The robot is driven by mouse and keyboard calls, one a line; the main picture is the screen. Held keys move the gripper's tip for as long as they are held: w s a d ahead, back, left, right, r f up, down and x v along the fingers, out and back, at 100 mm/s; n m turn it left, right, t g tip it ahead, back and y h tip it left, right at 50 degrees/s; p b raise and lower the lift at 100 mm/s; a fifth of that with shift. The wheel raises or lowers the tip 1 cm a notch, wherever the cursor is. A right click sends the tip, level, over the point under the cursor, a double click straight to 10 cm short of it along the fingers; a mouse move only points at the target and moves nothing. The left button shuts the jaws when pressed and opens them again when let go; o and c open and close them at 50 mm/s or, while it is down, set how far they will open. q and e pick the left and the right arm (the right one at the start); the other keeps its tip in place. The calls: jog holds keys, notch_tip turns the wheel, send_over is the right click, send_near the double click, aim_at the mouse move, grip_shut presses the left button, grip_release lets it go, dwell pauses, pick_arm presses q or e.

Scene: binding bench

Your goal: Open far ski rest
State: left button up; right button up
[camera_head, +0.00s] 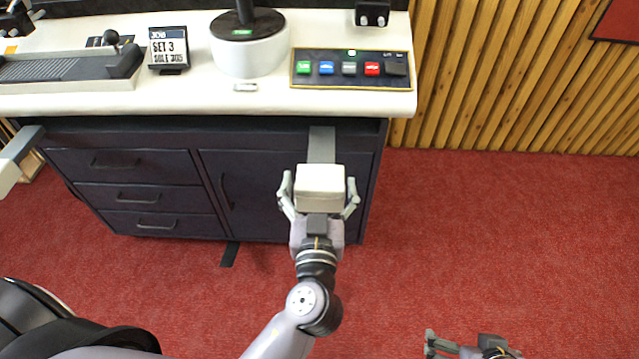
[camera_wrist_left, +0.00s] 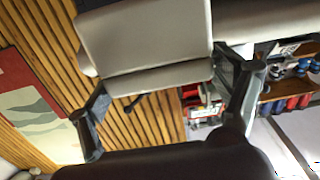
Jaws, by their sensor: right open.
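A ski rest with a white block-shaped pad (camera_head: 321,187) sticks out from the bench front on a flat grey bar (camera_head: 321,145). My left gripper (camera_head: 319,193) is around this pad, one finger on each side. Its fingers look spread, with small gaps to the pad. In the left wrist view the pale pad (camera_wrist_left: 145,35) fills the upper middle between the fingers. A second rest (camera_head: 8,172), with a grey arm and pale pad, is at the left edge. The frames do not label which rest is far. My right gripper (camera_head: 440,345) is open and empty at the bottom edge.
The bench (camera_head: 200,105) has a pale top and dark drawers below. On it are a button panel (camera_head: 350,68), a white round base (camera_head: 249,55) and a job sign (camera_head: 168,48). Red carpet (camera_head: 480,230) is clear to the right, before a slatted wood wall (camera_head: 510,80).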

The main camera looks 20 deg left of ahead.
pick_arm(q)
jog(key=shift+o, duration=1.2)
jog(key=v, duration=1.2)
jog(key=shift+a, duration=0.1)
